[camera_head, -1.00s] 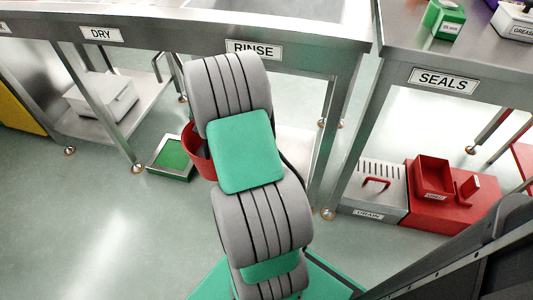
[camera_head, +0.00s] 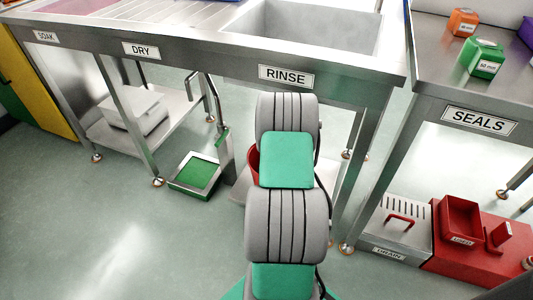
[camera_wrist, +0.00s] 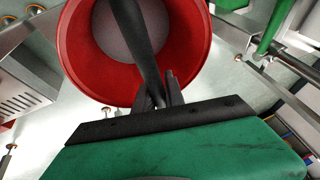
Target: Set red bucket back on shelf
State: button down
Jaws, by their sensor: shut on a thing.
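The red bucket (camera_head: 253,163) is mostly hidden behind my arm in the head view; only a strip of its left side shows, in front of the space under the RINSE counter. My gripper (camera_wrist: 160,88) is shut on the bucket's black handle (camera_wrist: 140,45). The low shelf (camera_head: 326,175) under the RINSE counter shows beside my arm. I cannot tell whether the bucket touches the shelf.
A green-padded floor tray (camera_head: 196,174) with a post stands left of my arm. The counter edge (camera_head: 225,58) runs above. A grey DRAIN box (camera_head: 397,232) and a red box (camera_head: 480,255) sit at right under the SEALS counter. Open floor lies at left.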

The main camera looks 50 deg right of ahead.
jog(key=d+f+b, duration=0.1)
jog(key=d+f, duration=0.1)
jog(key=f, duration=0.1)
jog(key=d+f+b, duration=0.2)
jog(key=d+f, duration=0.1)
jog(key=d+f+b, duration=0.2)
jog(key=f, duration=0.1)
jog(key=shift+s+d+f, duration=0.15)
jog(key=shift+s+f, duration=0.05)
jog(key=shift+s, duration=0.1)
jog(key=c, duration=1.9)
grip_release()
jog(key=shift+s+a+f, duration=0.15)
jog(key=shift+a+f, duration=0.05)
jog(key=shift+f, duration=0.05)
jog(key=o, duration=0.5)
jog(key=shift+c, duration=0.2)
jog(key=shift+o, duration=0.2)
jog(key=shift+r, duration=0.1)
